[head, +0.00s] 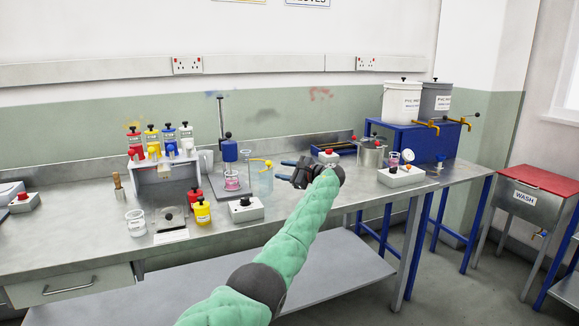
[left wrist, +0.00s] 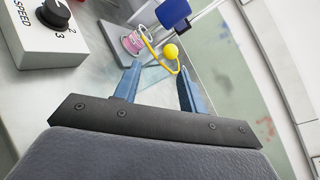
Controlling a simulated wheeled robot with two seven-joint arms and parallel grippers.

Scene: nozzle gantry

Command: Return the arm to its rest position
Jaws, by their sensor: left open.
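My left arm, in a quilted green sleeve, reaches from the bottom of the head view over the steel bench (head: 95,237). Its gripper (head: 284,170) is above the bench, right of the glass vessel with the yellow ball (head: 266,163). The left wrist view shows its two blue fingers (left wrist: 158,84) apart, with nothing held between them. The yellow ball (left wrist: 170,51) on its yellow loop shows beyond the fingers, seemingly apart from them. My right gripper is in neither view.
The speed control box (head: 246,209) and stirrer stand (head: 230,150) with a pink-filled beaker (head: 232,181) are left of the gripper. A nozzle rack (head: 162,168) stands farther left. Free bench shows at front left.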

